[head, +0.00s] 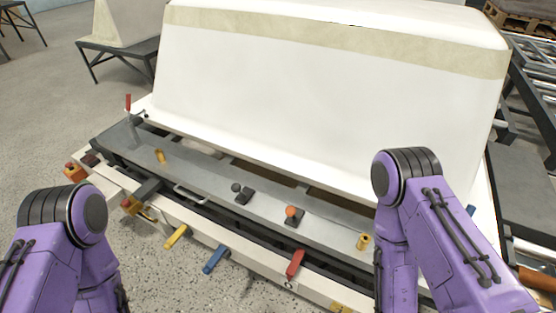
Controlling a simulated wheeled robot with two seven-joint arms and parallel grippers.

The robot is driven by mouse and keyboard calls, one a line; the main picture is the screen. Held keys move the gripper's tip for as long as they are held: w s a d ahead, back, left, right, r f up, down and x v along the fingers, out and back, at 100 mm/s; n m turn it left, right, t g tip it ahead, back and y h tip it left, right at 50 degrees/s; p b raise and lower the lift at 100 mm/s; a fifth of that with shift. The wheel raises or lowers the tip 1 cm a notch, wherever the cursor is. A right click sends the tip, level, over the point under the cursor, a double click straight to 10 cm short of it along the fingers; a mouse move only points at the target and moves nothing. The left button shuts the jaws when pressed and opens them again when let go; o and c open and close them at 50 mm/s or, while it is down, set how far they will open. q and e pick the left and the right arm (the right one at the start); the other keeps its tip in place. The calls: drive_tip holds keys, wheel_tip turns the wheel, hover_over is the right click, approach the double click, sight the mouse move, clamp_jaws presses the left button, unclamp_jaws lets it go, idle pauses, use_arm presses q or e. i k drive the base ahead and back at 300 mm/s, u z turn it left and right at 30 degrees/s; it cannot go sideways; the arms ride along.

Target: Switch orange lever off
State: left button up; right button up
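The orange lever (291,212) has a round orange knob and a small black base. It sits on the grey metal ledge (205,180) in front of the white tub shell, right of the picture's middle. Its knob shows at the upper left of its base. My purple left arm is at the lower left and my purple right arm is at the right, beside the lever. Neither gripper shows; both arms run down out of the picture. Nothing touches the lever.
A similar lever with a black knob (236,188) is left of the orange one. A yellow handle (176,237), a blue handle (215,259) and a red handle (295,263) stick out along the front edge. The large white tub shell (320,110) stands behind the ledge.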

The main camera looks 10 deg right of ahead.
sight(291, 211)
drive_tip(key=z, duration=2.25)
drive_tip(key=k, duration=1.15)
drive_tip(key=u, duration=1.6)
drive_tip(key=i, duration=0.5)
drive_tip(key=z, duration=0.05)
